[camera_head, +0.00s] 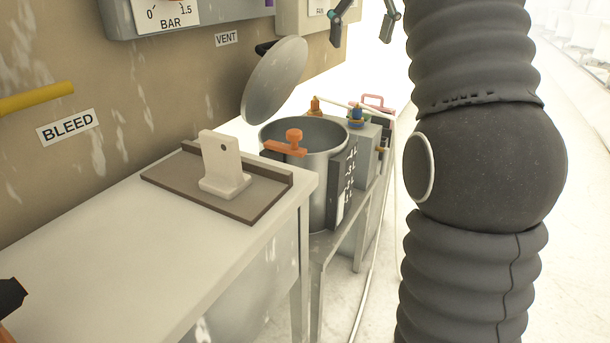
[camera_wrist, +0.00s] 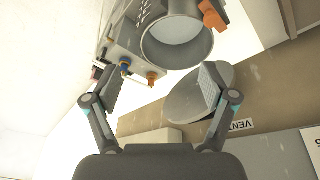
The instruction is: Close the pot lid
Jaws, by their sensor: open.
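The pot (camera_head: 318,170) is a grey metal cylinder, and its mouth is open. Its round grey lid (camera_head: 274,82) stands tilted up at the wall side of the pot, with a dark part at its top edge. An orange clamp with a knob (camera_head: 292,142) sits at the pot's near rim. In the wrist view the pot (camera_wrist: 178,50) is at the top, and the lid (camera_wrist: 196,92) lies beside the right finger, overlapped by it. My gripper (camera_wrist: 162,85) is open with nothing between its fingers. In the head view its fingertips (camera_head: 362,30) show at the top, right of the lid.
A pale bracket (camera_head: 222,172) stands on a brown tray (camera_head: 262,202) on the near bench. A grey box with small orange and blue fittings (camera_head: 357,120) is beyond the pot. The wall carries a yellow bar (camera_head: 36,97) and a gauge panel (camera_head: 190,22).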

